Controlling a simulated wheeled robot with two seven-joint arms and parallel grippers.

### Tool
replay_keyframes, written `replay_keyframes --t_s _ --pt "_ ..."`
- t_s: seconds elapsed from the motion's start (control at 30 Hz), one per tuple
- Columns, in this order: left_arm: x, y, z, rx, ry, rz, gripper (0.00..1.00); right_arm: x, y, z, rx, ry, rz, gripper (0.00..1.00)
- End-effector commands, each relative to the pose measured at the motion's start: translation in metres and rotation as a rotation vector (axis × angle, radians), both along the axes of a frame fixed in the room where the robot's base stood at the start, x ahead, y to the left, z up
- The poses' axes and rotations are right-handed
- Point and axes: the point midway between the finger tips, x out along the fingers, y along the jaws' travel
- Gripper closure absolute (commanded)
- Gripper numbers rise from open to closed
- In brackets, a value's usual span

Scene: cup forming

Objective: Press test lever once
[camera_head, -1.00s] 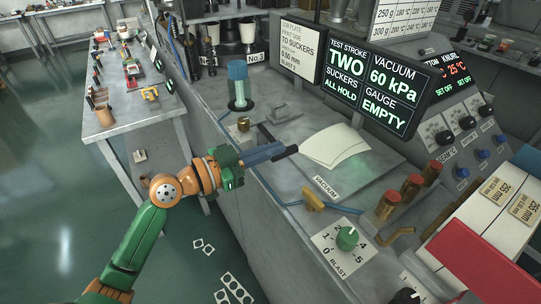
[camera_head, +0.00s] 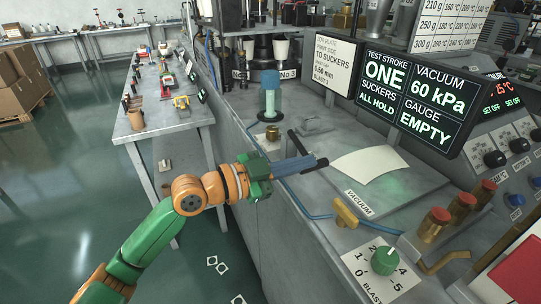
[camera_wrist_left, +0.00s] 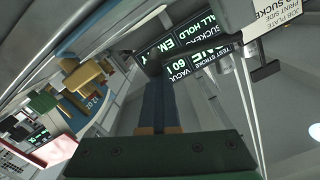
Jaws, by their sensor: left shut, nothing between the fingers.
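My left gripper (camera_head: 318,164) is shut and empty, held above the front edge of the grey bench. In the left wrist view its closed fingers (camera_wrist_left: 157,100) point at the display. A black bar (camera_head: 297,143), perhaps the test lever, stands just behind the fingers in the head view; whether they touch cannot be told. A dark bar end also shows in the left wrist view (camera_wrist_left: 264,72). The display (camera_head: 410,92) reads test stroke ONE, suckers ALL HOLD, vacuum 60 kPa, gauge EMPTY. My right gripper is not in view.
A white sheet (camera_head: 370,164) lies on the bench near the vacuum label. A yellow valve (camera_head: 345,213), a green blast knob (camera_head: 385,261) and red-capped brass cylinders (camera_head: 434,224) stand to the right. A blue-topped cylinder (camera_head: 270,95) stands behind the gripper.

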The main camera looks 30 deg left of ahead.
Motion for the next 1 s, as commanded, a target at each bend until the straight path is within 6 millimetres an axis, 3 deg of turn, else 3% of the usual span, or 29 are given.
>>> replay_keyframes --t_s 0.03,0.07,0.1,0.13,0.4,0.63,1.0 --pt "0.001 -0.002 0.023 0.003 -0.001 0.001 1.0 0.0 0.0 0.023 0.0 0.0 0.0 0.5" --pt "0.002 -0.003 0.03 0.003 -0.001 0.001 1.0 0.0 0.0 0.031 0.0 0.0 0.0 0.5" --pt "-0.005 0.005 0.012 0.005 0.0 0.007 1.0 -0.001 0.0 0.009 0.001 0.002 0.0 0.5" --pt "-0.012 0.009 0.008 0.008 0.001 0.006 1.0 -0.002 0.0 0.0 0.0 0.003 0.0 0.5" --pt "-0.059 0.042 0.012 0.002 -0.001 0.003 1.0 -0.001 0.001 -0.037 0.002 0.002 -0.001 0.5" --pt "-0.077 0.056 0.019 -0.001 -0.001 0.001 1.0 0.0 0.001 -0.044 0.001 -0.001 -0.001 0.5" --pt "-0.079 0.057 0.021 0.001 -0.003 0.001 1.0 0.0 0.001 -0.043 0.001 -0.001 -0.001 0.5"
